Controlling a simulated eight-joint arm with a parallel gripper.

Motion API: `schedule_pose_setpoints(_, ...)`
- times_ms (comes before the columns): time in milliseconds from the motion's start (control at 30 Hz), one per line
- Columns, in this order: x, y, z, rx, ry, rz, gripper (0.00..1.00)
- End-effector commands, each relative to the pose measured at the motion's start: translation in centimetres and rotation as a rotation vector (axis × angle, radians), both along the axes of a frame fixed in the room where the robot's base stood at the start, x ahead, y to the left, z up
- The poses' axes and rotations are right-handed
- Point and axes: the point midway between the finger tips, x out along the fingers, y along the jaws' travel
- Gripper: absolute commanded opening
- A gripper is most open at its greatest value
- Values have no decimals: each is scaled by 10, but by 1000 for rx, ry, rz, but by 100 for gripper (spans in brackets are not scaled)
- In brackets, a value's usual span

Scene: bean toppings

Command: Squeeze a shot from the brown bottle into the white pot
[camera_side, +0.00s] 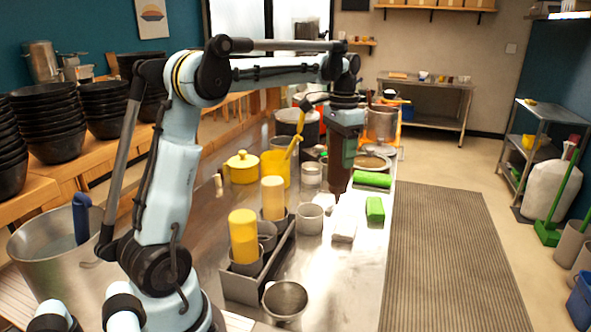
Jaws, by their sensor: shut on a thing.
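My gripper (342,153) is over the far half of the steel counter, shut on the brown bottle (338,175). The bottle hangs roughly upright below my gripper; its upper part is hidden by the gripper. A pale pot (312,174) stands just left of the bottle. Another pale pot (309,220) stands nearer the camera. I cannot tell which of them is the white pot. I see no stream leaving the bottle.
A yellow lidded pot (241,168) and a yellow jug (276,168) are left of the bottle. Green blocks (375,210) and white packs lie at the counter's right edge. A metal bowl (285,299) is in front.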

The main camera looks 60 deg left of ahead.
Motion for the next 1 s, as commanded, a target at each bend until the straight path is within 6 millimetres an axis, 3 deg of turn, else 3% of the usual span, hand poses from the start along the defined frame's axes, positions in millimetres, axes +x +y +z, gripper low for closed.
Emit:
schedule_pose_setpoints(33, 2, 24, -2, 0, 0, 7, 48)
schedule_pose_setpoints(200, 2, 83, -10, 0, 0, -5, 48)
schedule_pose_setpoints(400, -4, 120, -17, 0, 0, -16, 48)
schedule_pose_setpoints(1000, -5, 126, -58, 0, 0, -19, 48)
